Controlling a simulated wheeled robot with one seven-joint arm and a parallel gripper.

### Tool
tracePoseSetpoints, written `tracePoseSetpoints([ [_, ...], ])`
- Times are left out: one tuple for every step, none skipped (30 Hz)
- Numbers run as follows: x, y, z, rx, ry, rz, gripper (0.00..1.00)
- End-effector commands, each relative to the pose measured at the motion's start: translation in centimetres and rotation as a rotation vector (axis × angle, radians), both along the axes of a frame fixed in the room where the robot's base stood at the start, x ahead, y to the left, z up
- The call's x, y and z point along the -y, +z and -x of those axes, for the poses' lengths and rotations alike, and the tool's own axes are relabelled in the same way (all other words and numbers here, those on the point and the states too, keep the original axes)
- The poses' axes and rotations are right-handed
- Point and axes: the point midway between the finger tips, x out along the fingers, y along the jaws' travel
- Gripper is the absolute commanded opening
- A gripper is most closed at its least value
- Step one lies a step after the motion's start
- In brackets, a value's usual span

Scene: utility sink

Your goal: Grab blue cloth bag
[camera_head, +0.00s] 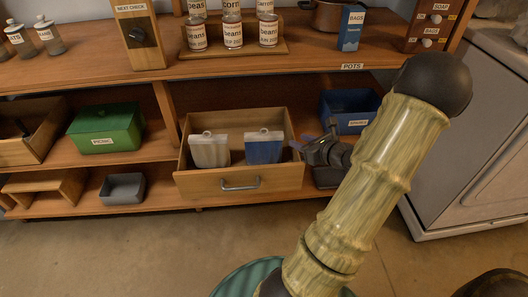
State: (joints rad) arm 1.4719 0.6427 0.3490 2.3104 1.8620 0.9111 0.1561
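The blue cloth bag (263,151), with a pale top band, stands upright in the right half of an open wooden drawer (240,184). A pale beige bag (210,151) stands to its left in the same drawer, with a gap between them. My dark gripper (304,146) is at the drawer's right side, to the right of the blue bag, and appears apart from it. Part of my arm hides what lies behind it on the right. The fingers are small and dark, so their opening is unclear. The lower parts of both bags are hidden by the drawer front.
A blue bin (348,104) sits on the shelf right of the drawer. A green box (105,128) and grey tray (122,188) are to the left. Cans (232,36) and a blue box (351,28) stand on the counter above. The floor before the drawer is clear.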

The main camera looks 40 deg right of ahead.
Motion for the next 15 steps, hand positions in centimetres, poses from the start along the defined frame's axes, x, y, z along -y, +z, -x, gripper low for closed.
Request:
tracePoseSetpoints([
  [-0.1, -0.5, -0.8, 0.0, 0.003, -0.001, 0.34],
  [-0.1, -0.7, -1.2, 0.001, 0.004, -0.001, 0.34],
  [-0.1, -1.0, -1.9, 0.002, 0.004, -0.002, 0.34],
  [-0.1, -1.2, -2.4, 0.001, 0.005, -0.002, 0.34],
  [-0.1, -1.4, -2.9, 0.001, 0.005, -0.002, 0.34],
  [-0.1, -1.7, -3.5, 0.001, 0.004, -0.002, 0.34],
  [-0.1, -1.9, -4.0, 0.001, 0.005, -0.002, 0.34],
  [-0.1, -2.1, -4.5, 0.001, 0.004, -0.002, 0.34],
  [-0.1, -2.4, -5.2, 0.001, 0.005, -0.001, 0.34],
  [-0.1, -2.6, -5.6, 0.001, 0.004, -0.002, 0.34],
  [-0.1, -2.8, -6.1, 0.001, 0.003, -0.002, 0.34],
  [-0.1, -3.1, -6.8, 0.001, 0.005, -0.002, 0.34],
  [-0.1, -3.2, -7.3, 0.001, 0.004, -0.002, 0.34],
  [-0.1, -3.5, -7.8, 0.001, 0.004, -0.002, 0.34],
  [-0.1, -3.7, -8.4, 0.001, 0.004, -0.002, 0.34],
])
